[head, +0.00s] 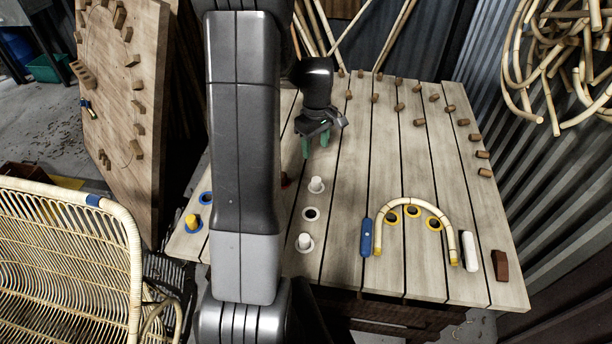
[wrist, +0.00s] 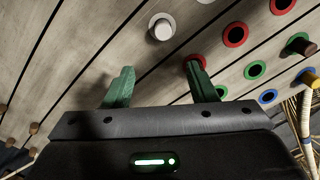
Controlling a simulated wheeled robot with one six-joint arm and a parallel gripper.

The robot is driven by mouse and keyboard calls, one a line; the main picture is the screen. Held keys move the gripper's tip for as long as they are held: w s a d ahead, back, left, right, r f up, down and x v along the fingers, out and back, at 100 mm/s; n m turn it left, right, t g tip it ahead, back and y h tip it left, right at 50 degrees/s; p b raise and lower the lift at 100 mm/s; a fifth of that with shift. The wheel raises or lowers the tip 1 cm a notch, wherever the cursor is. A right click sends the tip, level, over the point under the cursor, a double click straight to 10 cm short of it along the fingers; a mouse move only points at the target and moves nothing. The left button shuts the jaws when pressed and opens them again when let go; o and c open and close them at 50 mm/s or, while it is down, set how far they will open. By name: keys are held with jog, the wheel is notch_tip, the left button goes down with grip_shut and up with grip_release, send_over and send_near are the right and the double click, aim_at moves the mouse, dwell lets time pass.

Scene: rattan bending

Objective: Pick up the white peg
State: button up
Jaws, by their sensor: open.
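A white peg (head: 316,185) stands upright in a white-ringed hole on the plank table, below my gripper in the head view. A second white peg (head: 304,241) stands nearer the front edge, with an empty white-ringed hole (head: 311,214) between them. In the wrist view one white peg (wrist: 161,29) shows beyond the fingertips, roughly centred between them and apart from them. My gripper (head: 315,147) has green fingers, which point down above the table. It is open and empty; the spread fingers (wrist: 160,72) also show in the wrist view. My arm hides part of the table in the head view.
Red (wrist: 235,35), green and blue ringed holes lie right of the white peg in the wrist view, with a brown peg (wrist: 301,45) and a yellow peg (head: 191,221). A bent rattan arch (head: 408,201) lies front right, between blue (head: 367,238) and white (head: 469,251) blocks.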

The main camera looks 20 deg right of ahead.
send_over(316, 179)
jog(key=f, duration=0.5)
jog(key=w+f, duration=0.1)
jog(key=f, duration=0.1)
jog(key=shift+f+p, duration=0.2)
jog(key=shift+p, duration=0.2)
jog(key=f, duration=0.2)
jog(key=s+f+p, duration=0.1)
jog(key=f, duration=0.1)
jog(key=shift+f+p, duration=0.3)
jog(key=shift+f, duration=0.4)
jog(key=c, duration=1.1)
